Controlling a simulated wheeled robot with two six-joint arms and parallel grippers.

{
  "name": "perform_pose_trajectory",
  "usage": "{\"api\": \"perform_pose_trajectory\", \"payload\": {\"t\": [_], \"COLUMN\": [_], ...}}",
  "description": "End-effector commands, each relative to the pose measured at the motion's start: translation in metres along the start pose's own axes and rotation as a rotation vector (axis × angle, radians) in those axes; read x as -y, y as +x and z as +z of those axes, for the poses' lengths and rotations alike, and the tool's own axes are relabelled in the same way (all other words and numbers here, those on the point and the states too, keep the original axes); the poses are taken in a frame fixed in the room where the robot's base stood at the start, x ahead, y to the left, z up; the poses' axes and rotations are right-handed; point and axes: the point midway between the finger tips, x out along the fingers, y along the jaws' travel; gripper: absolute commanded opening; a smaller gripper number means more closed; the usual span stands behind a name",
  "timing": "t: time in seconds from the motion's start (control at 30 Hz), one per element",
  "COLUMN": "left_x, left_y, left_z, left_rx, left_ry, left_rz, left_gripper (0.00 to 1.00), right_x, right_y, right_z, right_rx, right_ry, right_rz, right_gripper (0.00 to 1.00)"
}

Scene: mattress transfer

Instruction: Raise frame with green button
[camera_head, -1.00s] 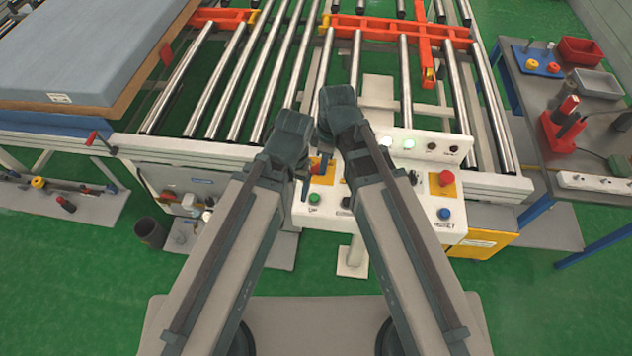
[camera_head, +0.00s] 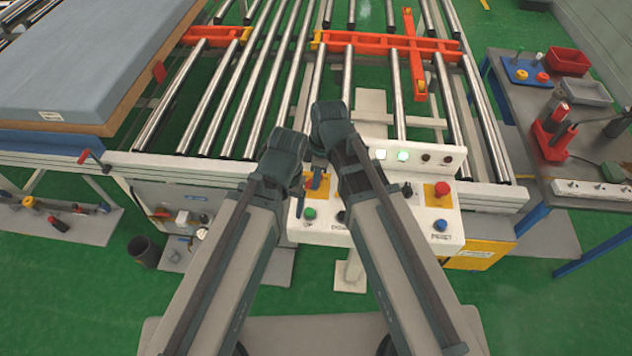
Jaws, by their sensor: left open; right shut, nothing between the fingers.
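The green button (camera_head: 310,213) sits at the left of the white control console (camera_head: 390,229), near a dark button (camera_head: 342,216). My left gripper (camera_head: 299,202) is open just above the green button and looks apart from it; the exact gap is unclear. My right gripper (camera_head: 319,166) is shut and empty, a little higher, over the console's upper left; its tips are partly hidden behind the wrists. The orange frame (camera_head: 385,46) lies among the metal rollers (camera_head: 398,95) at the back.
A blue-grey mattress (camera_head: 85,60) lies at the upper left. A workbench (camera_head: 540,160) with tools stands at the right.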

Motion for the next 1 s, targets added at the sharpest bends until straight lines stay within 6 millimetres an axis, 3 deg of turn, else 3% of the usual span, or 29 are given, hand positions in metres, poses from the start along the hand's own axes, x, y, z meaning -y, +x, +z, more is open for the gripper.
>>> {"api": "perform_pose_trajectory", "payload": {"t": [0.03,0.7,1.0], "left_x": [-0.001,-0.009,-0.011], "left_y": [0.013,0.104,0.118], "left_z": [-0.001,-0.006,-0.007], "left_rx": [0.000,0.000,0.000], "left_ry": [0.001,0.012,0.011], "left_rz": [0.000,-0.003,-0.003], "left_gripper": [0.80,0.80,0.80], "right_x": [0.000,0.000,0.000], "right_y": [0.013,0.106,0.120], "right_z": [0.001,0.001,0.000], "right_rx": [0.000,0.000,0.000], "right_ry": [0.000,0.000,0.000], "right_rz": [0.000,0.000,0.000], "right_gripper": [0.00,0.00,0.00]}}
